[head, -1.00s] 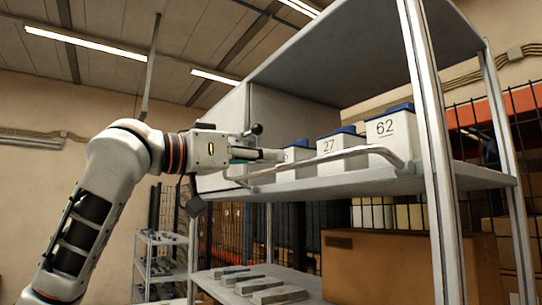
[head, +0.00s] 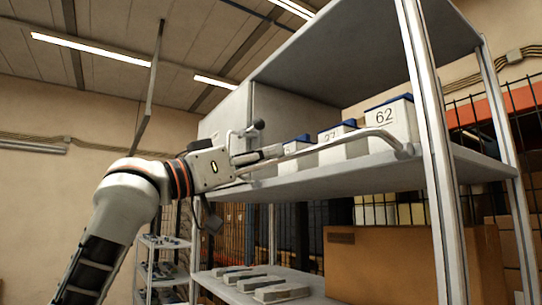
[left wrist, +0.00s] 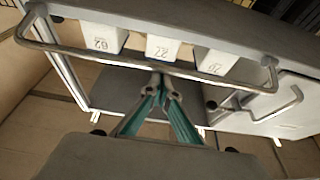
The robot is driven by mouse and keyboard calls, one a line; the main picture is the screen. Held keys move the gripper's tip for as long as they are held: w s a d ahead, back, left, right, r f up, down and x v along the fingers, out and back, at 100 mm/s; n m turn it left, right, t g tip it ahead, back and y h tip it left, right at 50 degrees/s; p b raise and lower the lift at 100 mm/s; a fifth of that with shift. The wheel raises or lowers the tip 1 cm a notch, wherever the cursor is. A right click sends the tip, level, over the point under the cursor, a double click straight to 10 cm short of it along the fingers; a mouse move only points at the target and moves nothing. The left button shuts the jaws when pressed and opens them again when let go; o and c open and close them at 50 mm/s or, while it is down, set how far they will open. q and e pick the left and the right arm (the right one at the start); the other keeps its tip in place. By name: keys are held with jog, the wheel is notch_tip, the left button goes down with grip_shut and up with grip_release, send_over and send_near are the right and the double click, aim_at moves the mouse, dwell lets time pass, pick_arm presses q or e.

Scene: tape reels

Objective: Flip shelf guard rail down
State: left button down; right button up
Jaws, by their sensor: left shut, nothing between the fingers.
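The guard rail (head: 330,144) is a bent metal bar along the front of the shelf (head: 330,177). It stands raised and slanted in front of the numbered boxes. My left gripper (head: 281,151) reaches in from the left, shut and empty, close to the rail's left part. In the left wrist view the rail (left wrist: 130,60) runs across between two end brackets. The closed fingertips (left wrist: 164,89) lie just below its middle in that picture; I cannot tell whether they touch it. My right gripper is not in view.
White boxes with blue lids, box 62 (head: 391,119) and box 27 (head: 338,150) among them, stand behind the rail. A metal upright (head: 433,150) stands to the right. A cardboard box (head: 390,265) and several flat items (head: 280,291) lie on the lower shelf.

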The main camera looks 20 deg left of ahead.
pick_arm(q)
jog(key=shift+f+b, duration=0.65)
jog(key=shift+f, duration=0.1)
notch_tip(320, 180, down, 4)
jog(key=t+h+b, duration=0.1)
jog(key=t+h, duration=0.1)
jog(key=t, duration=0.1)
jog(key=shift+s+a+t+h+b, duration=0.1)
jog(key=shift+t+h+b, duration=0.2)
jog(key=shift+t+h, duration=0.1)
jog(key=shift+f, duration=0.2)
jog(key=shift+r, duration=0.1)
